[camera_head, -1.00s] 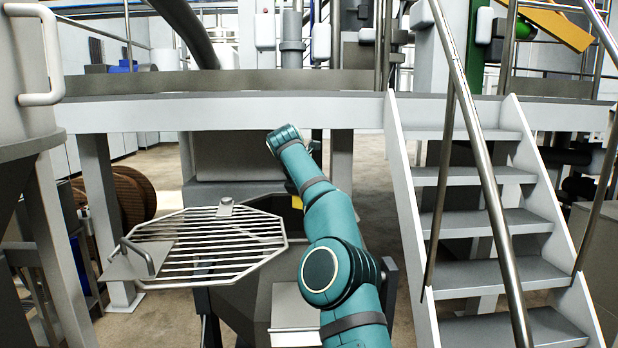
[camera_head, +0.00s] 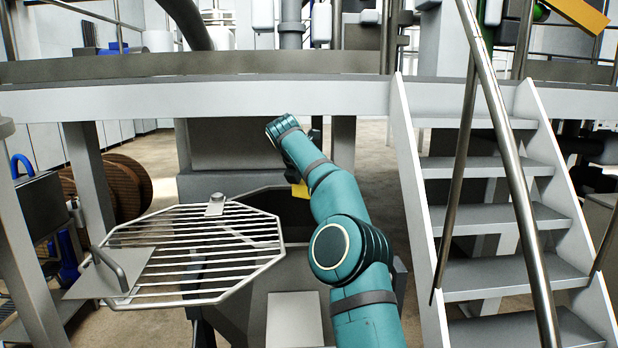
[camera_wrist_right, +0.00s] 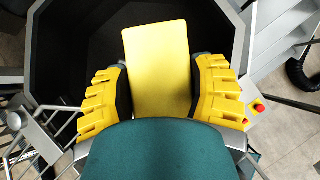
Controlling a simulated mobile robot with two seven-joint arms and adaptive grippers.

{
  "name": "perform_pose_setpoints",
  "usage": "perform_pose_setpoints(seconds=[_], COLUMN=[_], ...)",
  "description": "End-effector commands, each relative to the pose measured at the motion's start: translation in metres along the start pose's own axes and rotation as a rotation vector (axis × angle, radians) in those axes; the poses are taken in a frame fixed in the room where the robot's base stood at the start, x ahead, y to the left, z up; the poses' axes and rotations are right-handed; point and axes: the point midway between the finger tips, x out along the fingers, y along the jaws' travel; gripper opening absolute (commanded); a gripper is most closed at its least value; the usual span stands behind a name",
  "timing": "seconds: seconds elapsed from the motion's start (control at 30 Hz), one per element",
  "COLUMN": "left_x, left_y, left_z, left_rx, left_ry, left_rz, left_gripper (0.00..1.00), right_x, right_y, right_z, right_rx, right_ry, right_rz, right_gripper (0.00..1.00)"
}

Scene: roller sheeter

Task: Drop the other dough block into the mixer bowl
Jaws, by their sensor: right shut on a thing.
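My right gripper (camera_wrist_right: 159,88) is shut on a yellow dough block (camera_wrist_right: 158,55), a flat-faced slab standing out between its yellow and black fingers. In the right wrist view the dark, many-sided mixer bowl (camera_wrist_right: 70,45) lies open behind the block, and the block shows against its inside. In the head view my right arm reaches forward over the mixer bowl (camera_head: 262,200), hiding part of it. A small yellow patch (camera_head: 300,190) shows beside the wrist; I cannot tell whether it is block or finger. My left gripper is out of view.
The barred grate (camera_head: 195,255) sits to the left of the bowl. Metal stairs (camera_head: 490,220) with handrails rise on the right. A platform beam (camera_head: 200,100) crosses behind the bowl. Cable reels (camera_head: 125,185) stand at the back left.

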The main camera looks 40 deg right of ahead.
Motion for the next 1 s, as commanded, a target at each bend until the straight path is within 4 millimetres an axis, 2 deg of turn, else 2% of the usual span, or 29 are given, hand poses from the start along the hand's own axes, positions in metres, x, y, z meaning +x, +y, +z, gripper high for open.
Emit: perform_pose_setpoints(seconds=[0.57, 0.7, 1.0], left_x=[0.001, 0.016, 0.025], left_y=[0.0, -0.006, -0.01], left_z=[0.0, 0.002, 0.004], left_rx=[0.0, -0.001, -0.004], left_ry=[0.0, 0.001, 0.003], left_rz=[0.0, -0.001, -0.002], left_gripper=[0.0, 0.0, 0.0], right_x=[0.062, 0.076, 0.083], right_y=[-0.001, 0.0, 0.0], right_z=[-0.049, -0.06, -0.065], right_rx=[0.0, 0.002, 0.001], right_ry=[0.003, 0.001, 0.002], right_rz=[0.0, 0.002, 0.002], right_gripper=[0.17, 0.17, 0.17])
